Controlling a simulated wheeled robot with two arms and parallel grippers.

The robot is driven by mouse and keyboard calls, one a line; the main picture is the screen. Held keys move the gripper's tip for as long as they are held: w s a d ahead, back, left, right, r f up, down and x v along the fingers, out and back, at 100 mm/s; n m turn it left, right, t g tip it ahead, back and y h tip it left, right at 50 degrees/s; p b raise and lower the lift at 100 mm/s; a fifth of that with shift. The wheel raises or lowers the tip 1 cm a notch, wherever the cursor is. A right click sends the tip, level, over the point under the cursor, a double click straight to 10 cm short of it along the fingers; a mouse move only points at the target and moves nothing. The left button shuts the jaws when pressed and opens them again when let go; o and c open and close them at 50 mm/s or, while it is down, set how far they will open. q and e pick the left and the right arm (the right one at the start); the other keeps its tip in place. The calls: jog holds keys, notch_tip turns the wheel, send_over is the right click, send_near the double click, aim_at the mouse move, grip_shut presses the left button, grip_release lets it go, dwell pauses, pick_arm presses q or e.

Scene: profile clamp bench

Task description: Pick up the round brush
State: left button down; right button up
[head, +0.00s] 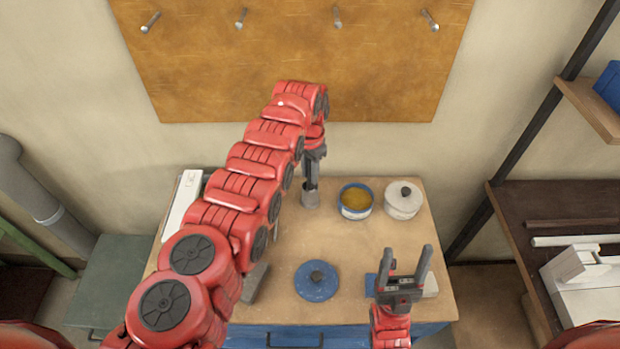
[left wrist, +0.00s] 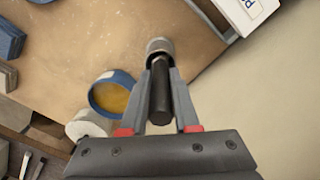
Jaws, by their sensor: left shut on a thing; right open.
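The round brush (head: 310,198) has a dark handle and a grey, round lower end. It points downward over the back of the bench, left of the blue tin. My left gripper (head: 312,182) is shut on its handle from above. In the left wrist view the brush (left wrist: 160,90) lies between the two fingers, with its grey end beyond the fingertips. I cannot tell whether the lower end touches the bench. My right gripper (head: 408,262) is open and empty above the front right of the bench.
On the wooden bench (head: 338,240) stand a blue tin of yellow stuff (head: 356,201) and a lidded white tin (head: 402,202). A blue round lid (head: 317,283) lies in front. A white box (head: 183,207) is at left. A pegboard (head: 290,60) hangs behind.

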pick_arm(q)
jog(key=shift+w+r, duration=0.1)
jog(key=shift+r, duration=0.7)
notch_tip(320, 180, up, 7)
jog(key=b, duration=0.2)
jog(key=shift+r+b, duration=0.1)
jog(key=shift+b, duration=0.25)
jog(key=shift+r, duration=0.7)
jog(key=shift+d, duration=0.1)
